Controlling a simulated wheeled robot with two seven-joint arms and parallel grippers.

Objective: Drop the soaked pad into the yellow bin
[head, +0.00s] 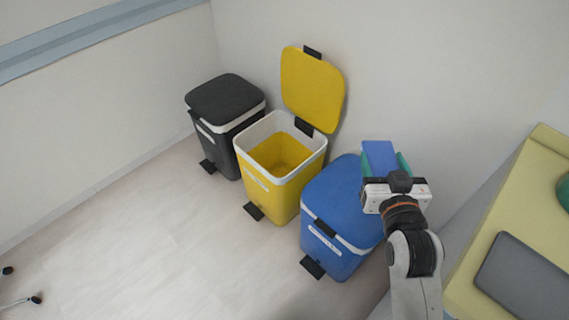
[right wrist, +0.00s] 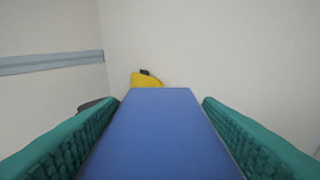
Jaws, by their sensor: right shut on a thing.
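The yellow bin (head: 283,190) stands on the floor in the middle of the head view. Its yellow lid (head: 312,88) is up, and its inside looks empty. My right gripper (head: 386,170) is above the blue bin, to the right of the yellow one. It is shut on a flat blue pad (head: 380,157). In the right wrist view the pad (right wrist: 160,135) fills the space between the green fingers, and the top of the yellow lid (right wrist: 147,80) shows beyond it. My left gripper is not in view.
A blue bin (head: 330,215) with its lid down stands right of the yellow bin. A black bin (head: 225,105), also shut, stands to its left. A yellow-topped surface (head: 480,225) with a grey flat object (head: 525,278) is at the right.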

